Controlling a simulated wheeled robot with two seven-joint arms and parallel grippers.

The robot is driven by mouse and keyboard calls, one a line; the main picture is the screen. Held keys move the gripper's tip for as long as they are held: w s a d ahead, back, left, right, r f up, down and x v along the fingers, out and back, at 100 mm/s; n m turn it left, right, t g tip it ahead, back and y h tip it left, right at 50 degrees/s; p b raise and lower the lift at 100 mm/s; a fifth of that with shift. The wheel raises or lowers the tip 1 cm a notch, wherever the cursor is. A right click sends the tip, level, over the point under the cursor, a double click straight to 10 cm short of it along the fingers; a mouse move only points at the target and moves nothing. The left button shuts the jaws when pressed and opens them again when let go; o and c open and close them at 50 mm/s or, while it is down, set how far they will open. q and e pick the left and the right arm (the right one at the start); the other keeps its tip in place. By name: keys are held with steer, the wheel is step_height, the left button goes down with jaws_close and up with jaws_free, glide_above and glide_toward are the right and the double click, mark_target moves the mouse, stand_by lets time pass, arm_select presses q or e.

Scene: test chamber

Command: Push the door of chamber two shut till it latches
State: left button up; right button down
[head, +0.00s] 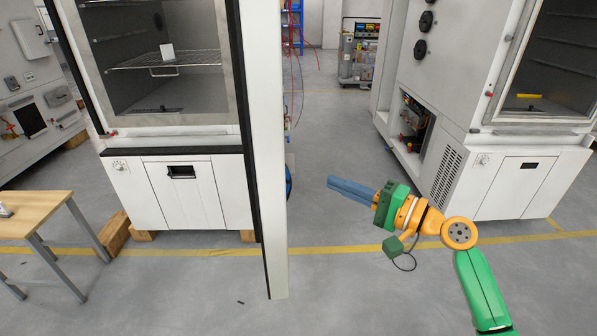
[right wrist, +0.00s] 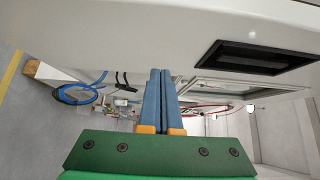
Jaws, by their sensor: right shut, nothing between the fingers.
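In the head view a white chamber (head: 200,195) stands at left. Its interior (head: 165,70) shows a wire shelf with a small white item on it. Its tall white door (head: 268,150) stands open towards me, seen nearly edge-on, with a black seal along its left side. No number shows, so I cannot tell whether this is chamber two. My right gripper (head: 332,183) is shut and empty, apart from the door and to its right, fingers pointing left. The closed blue fingers also show in the right wrist view (right wrist: 160,74). My left gripper is out of view.
A second chamber (head: 505,185) stands at right with an open service bay (head: 412,125). A wooden table (head: 35,215) is at lower left. A wheeled instrument rack (head: 358,55) is at the back. Bare floor (head: 335,275) lies between the door and my right arm.

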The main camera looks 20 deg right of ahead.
steer(key=w+a+p, duration=0.4)
steer(key=w+a, duration=0.1)
steer(key=a, duration=0.2)
steer(key=shift+w, duration=0.15)
steer(key=shift+f, duration=0.15)
